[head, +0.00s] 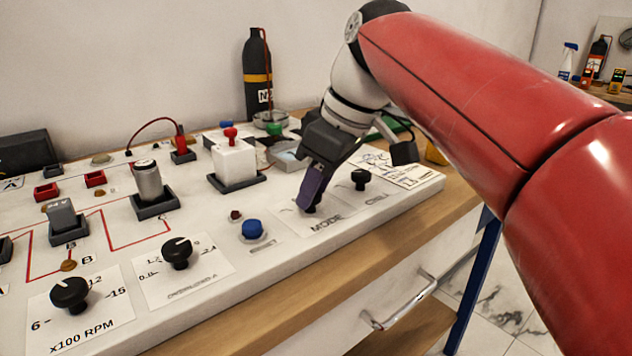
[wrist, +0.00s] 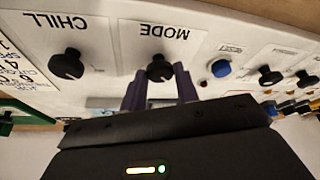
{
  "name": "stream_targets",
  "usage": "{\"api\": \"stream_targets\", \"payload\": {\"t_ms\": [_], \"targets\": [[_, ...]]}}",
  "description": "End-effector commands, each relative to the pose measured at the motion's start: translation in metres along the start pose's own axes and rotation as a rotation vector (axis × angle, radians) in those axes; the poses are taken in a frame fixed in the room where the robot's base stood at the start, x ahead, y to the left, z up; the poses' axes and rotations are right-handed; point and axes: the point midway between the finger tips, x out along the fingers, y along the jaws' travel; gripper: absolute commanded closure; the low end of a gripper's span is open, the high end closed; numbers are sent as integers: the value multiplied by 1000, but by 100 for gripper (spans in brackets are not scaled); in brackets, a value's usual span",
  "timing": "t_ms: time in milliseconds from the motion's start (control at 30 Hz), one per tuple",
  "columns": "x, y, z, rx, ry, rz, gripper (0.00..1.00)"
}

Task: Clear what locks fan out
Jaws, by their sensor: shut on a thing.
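My gripper (head: 312,200) points down onto the panel at the label MODE. In the wrist view its purple fingers (wrist: 160,82) are shut on the black MODE knob (wrist: 158,66), one on each side. In the head view the fingers hide most of that knob. The black CHILL knob (head: 360,179) stands free to its right; it also shows in the wrist view (wrist: 68,65). The blue RESET button (head: 252,228) is left of the gripper, with a small dark red lamp (head: 235,214) beside it. I cannot tell whether the lamp is lit. No label reading "fan" is legible.
Two black dials, the RPM dial (head: 70,293) and another (head: 178,252), sit at the front left. A white block with a red top (head: 234,160), a metal cylinder (head: 148,181) and a grey block (head: 62,217) stand behind. A printed card (head: 405,172) lies at right.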

Motion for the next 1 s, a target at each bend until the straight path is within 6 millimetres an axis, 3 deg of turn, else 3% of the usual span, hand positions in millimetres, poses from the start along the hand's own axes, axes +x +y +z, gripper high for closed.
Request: {"api": "stream_targets", "payload": {"t_ms": [133, 167, 300, 667, 1000], "targets": [[0, 0, 0, -1, 0, 0, 92], [0, 0, 0, -1, 0, 0, 66], [0, 0, 0, 0, 0, 0, 48], [-6, 0, 0, 1, 0, 1, 48], [-60, 1, -1, 0, 1, 2, 48]]}}
